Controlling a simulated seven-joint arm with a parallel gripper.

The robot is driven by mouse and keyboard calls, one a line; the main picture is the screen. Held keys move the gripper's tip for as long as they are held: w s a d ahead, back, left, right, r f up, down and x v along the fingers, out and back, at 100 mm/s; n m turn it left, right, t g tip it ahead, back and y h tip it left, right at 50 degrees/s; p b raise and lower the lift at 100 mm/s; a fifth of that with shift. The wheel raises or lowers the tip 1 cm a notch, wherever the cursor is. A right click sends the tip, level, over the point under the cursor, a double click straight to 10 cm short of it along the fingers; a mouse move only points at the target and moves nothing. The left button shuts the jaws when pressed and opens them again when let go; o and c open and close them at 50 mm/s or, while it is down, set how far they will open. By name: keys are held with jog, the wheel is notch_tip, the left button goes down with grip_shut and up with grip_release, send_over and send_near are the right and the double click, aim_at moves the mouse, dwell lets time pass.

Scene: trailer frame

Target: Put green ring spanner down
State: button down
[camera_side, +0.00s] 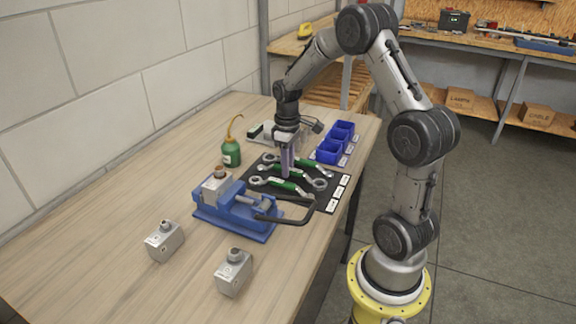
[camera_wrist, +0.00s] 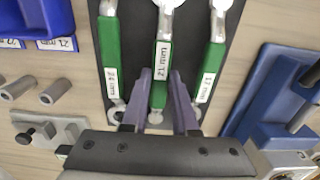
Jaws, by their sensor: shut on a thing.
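Three green-handled ring spanners lie side by side over a dark mat (camera_side: 262,196). In the wrist view they are a left spanner (camera_wrist: 111,55), a middle spanner (camera_wrist: 161,45) and a right spanner (camera_wrist: 212,60), each with a white size label. My gripper (camera_side: 287,172) points down over the mat. In the wrist view its purple fingers (camera_wrist: 162,78) are shut on the handle of the middle green ring spanner, one on each side. The spanner is at or just above the mat; I cannot tell if it touches. Its upper end runs out of the wrist view.
A blue vice (camera_side: 235,215) with a dark bent handle stands close in front of the mat. Blue bins (camera_side: 332,150) stand behind it. A green oil can (camera_side: 231,152) is to the left. Two metal blocks (camera_side: 164,241) (camera_side: 233,271) sit at the front; bare tabletop lies at left.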

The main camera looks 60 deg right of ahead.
jog(key=shift+f, duration=0.1)
jog(key=c, duration=0.7)
grip_release()
notch_tip(320, 180, up, 12)
jog(key=s+a+r+t, duration=0.1)
jog(key=s+a+r, duration=0.1)
jog(key=a+r, duration=0.4)
jog(key=shift+s+a+f+t, duration=0.2)
jog(key=shift+s+a+t, duration=0.55)
jog(key=shift+s+a, duration=1.7)
jog(key=shift+s+a+f+t, duration=0.25)
jog(key=shift+s+a+t, duration=0.55)
jog(key=shift+s+a, duration=1.6)
jog(key=shift+s+a+f+t, duration=0.2)
jog(key=shift+s+a+t, duration=0.55)
jog(key=shift+s+a, duration=1.7)
